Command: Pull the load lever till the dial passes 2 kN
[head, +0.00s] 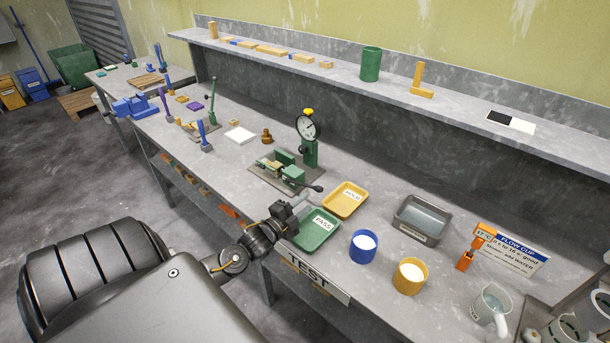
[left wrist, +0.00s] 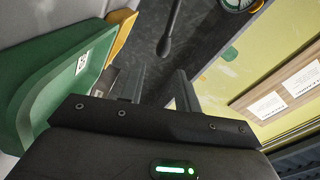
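The green press (head: 311,150) stands on a base plate near the middle of the bench in the head view. Its round white dial (head: 306,127) faces me, but the reading is too small to make out. The dark load lever (head: 303,184) sticks out from the press toward the front, ending in a black knob. My left gripper (head: 292,206) is just in front of and below the lever, apart from it. In the left wrist view the lever's knob (left wrist: 164,46) hangs beyond the two spread fingers (left wrist: 158,88), with nothing between them. My right gripper is not in view.
A green PASS tray (head: 316,232) and a yellow HOLD tray (head: 346,200) lie close to my left gripper. Blue (head: 362,246) and yellow (head: 409,275) cups and a grey basin (head: 422,220) stand to the right. A TEST sign (head: 310,280) hangs on the bench's front edge.

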